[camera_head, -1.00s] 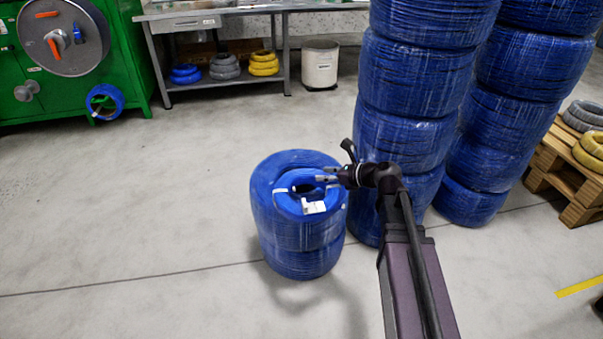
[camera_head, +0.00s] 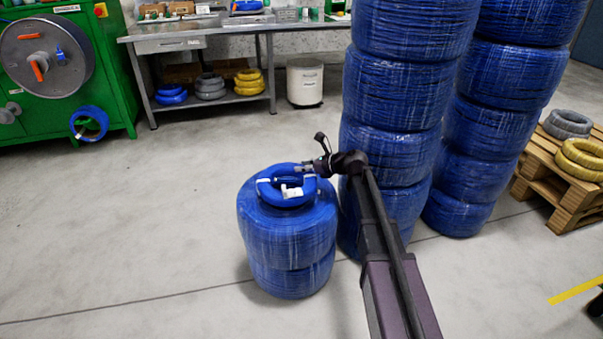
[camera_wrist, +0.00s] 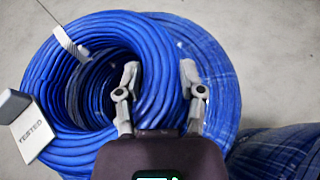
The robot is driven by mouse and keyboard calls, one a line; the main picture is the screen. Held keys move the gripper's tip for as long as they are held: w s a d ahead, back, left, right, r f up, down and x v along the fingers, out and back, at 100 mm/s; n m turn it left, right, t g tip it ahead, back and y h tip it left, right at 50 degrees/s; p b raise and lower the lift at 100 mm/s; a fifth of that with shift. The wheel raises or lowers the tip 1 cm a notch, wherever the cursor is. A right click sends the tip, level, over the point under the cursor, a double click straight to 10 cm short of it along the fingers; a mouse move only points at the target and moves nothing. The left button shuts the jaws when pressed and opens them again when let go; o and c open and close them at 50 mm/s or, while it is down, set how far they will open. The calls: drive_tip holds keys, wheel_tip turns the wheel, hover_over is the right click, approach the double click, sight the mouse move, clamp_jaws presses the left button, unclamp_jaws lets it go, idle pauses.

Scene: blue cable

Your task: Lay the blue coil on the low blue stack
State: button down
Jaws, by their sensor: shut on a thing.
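The blue coil (camera_head: 287,198) is a ring of blue cable with a white tag, over the top of the low blue stack (camera_head: 288,245). My gripper (camera_head: 308,168) is shut on the coil's rim at its far right side. In the wrist view my gripper (camera_wrist: 160,90) has one finger inside the ring and one outside. The coil (camera_wrist: 100,35) there has a tag reading TESTED, and the stack's wrapped top (camera_wrist: 215,70) shows beneath it, offset to the right. I cannot tell whether the coil touches the stack.
Tall blue stacks (camera_head: 395,90) stand close to the right of the low stack, behind my arm. A pallet (camera_head: 560,180) with grey and yellow coils is at the right. A workbench (camera_head: 210,30) and green machine (camera_head: 105,60) stand behind. The floor at left is clear.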

drive_tip(key=shift+w+a, duration=0.1)
drive_tip(key=shift+w, duration=0.3)
drive_tip(key=shift+w+a, duration=0.1)
drive_tip(key=shift+w, duration=0.5)
drive_tip(key=shift+w+f+b, duration=0.1)
drive_tip(key=shift+f+b, duration=1.75)
drive_tip(key=shift+c, duration=1)
unclamp_jaws()
